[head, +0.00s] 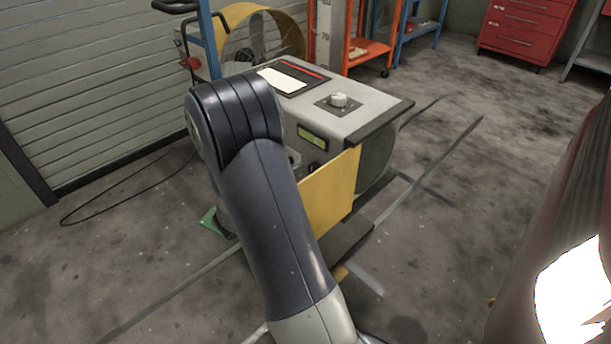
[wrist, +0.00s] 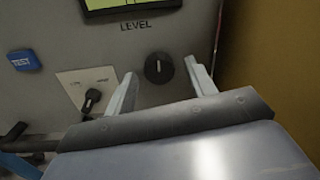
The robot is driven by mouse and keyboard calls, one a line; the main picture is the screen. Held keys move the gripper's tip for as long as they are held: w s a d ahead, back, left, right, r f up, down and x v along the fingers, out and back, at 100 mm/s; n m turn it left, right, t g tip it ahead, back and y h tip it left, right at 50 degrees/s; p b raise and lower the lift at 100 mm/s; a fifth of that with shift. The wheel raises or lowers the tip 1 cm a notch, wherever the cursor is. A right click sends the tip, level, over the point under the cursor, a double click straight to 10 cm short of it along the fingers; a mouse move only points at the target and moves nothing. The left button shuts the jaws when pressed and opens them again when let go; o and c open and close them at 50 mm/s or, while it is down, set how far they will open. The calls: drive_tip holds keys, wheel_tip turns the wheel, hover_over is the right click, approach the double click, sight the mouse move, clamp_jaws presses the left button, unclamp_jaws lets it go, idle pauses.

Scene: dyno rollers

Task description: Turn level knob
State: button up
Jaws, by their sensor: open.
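The level knob (wrist: 158,67) is a round black knob with a pale pointer mark standing about upright. It sits on the grey panel under the word LEVEL and a green display (wrist: 130,5) in the wrist view. My gripper (wrist: 160,78) is open, with one pale finger to the left of the knob and one to the right. The knob shows between the fingers; I cannot tell whether either finger touches it.
A blue TEST button (wrist: 24,61) and a small black switch (wrist: 91,98) on a pale plate lie left of the knob. A yellow panel (wrist: 278,60) stands close on the right. The machine's top (head: 355,108) carries a white knob (head: 339,100).

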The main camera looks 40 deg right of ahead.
drive_tip(key=shift+c, duration=0.3)
drive_tip(key=c, duration=0.9)
drive_tip(key=shift+r+n+p, duration=0.1)
drive_tip(key=shift+n+p, duration=0.2)
drive_tip(key=shift+p, duration=0.25)
drive_tip(key=shift+r+n+p, duration=0.15)
drive_tip(key=shift+n+p, duration=0.45)
drive_tip(key=shift+p, duration=0.3)
drive_tip(key=n+p, duration=0.2)
drive_tip(key=p, duration=0.1)
drive_tip(key=n+p, duration=0.3)
drive_tip(key=p, duration=0.1)
drive_tip(key=shift+n, duration=0.3)
drive_tip(key=shift+f+n+p, duration=0.25)
drive_tip(key=shift+n+p, duration=0.7)
drive_tip(key=shift+n, duration=0.35)
